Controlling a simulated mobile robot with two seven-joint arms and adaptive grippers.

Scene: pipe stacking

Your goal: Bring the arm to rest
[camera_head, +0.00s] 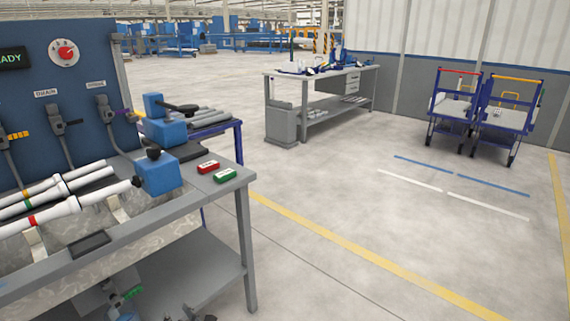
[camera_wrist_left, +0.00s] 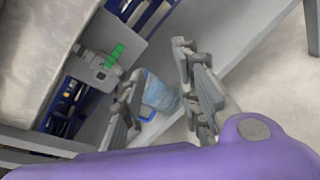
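My left gripper (camera_wrist_left: 158,62) shows in the left wrist view with its two fingers spread apart and nothing between them. A pale blue object (camera_wrist_left: 160,94) lies beyond the fingers, lower down; I cannot tell what it is. My purple wrist fills the bottom of that view. In the head view, grey and green parts show at the bottom edge below the bench; I cannot tell whether they belong to my arm. White pipes with a red band (camera_head: 48,215) and other coloured bands lie side by side on the grey workbench (camera_head: 185,208). My right gripper is not in view.
Blue clamp blocks (camera_head: 157,173) stand at the bench's right end, with a red box (camera_head: 208,167) and a green box (camera_head: 225,176) beside them. A blue panel (camera_head: 62,80) rises behind. Two carts (camera_head: 503,118) stand at the right wall. The floor between is clear.

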